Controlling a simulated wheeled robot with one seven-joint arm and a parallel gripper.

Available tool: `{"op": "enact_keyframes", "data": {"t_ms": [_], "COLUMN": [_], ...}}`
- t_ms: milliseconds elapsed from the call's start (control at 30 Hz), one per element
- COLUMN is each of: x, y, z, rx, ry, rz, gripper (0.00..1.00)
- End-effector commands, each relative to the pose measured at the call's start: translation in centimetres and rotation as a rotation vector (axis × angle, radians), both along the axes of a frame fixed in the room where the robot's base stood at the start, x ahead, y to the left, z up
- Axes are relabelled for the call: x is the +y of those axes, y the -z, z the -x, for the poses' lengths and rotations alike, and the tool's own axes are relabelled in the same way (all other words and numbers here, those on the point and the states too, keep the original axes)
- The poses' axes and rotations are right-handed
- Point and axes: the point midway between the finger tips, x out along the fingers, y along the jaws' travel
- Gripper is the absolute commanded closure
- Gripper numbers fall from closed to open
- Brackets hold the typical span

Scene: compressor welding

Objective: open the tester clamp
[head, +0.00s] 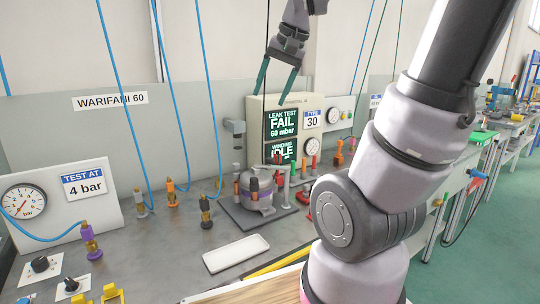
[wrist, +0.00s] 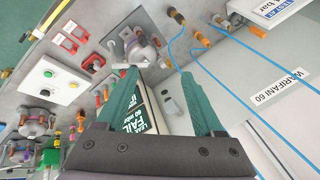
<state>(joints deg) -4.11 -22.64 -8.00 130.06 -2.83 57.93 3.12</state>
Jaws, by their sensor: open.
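The tester (head: 285,130) is a beige box with a dark screen reading "LEAK TEST FAIL 60 mbar" and "WINDING IDLE". In front of it a grey compressor (head: 257,192) with a purple band sits on a dark plate, with grey pipes and upright clamp parts around it. A red-tipped part (head: 277,160) stands behind the compressor; I cannot tell which piece is the clamp handle. The compressor probably also shows in the wrist view (wrist: 143,48). My gripper (head: 272,90) is open and empty, above and apart from the compressor, its green fingers hanging before the tester's top.
A white tray (head: 235,253) lies on the bench front. A pressure gauge (head: 23,202) is at the far left. My arm covers the right side of the bench.

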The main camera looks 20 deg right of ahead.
Motion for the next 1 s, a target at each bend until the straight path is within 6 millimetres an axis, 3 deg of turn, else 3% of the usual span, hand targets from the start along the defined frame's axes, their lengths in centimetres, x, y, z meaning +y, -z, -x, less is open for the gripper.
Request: {"op": "enact_keyframes", "data": {"t_ms": [300,500,700,1000], "x": [-3.7,-5.9,-7.2,-7.4], "y": [5.3,10.1,13.1,15.9], "z": [-10.7,-16.1,-18.7,-19.1], "rx": [0.244,0.369,0.434,0.449], "ry": [0.138,0.224,0.273,0.282], "rz": [0.017,0.078,0.127,0.139], "gripper": [0.31,0.31,0.31,0.31]}}
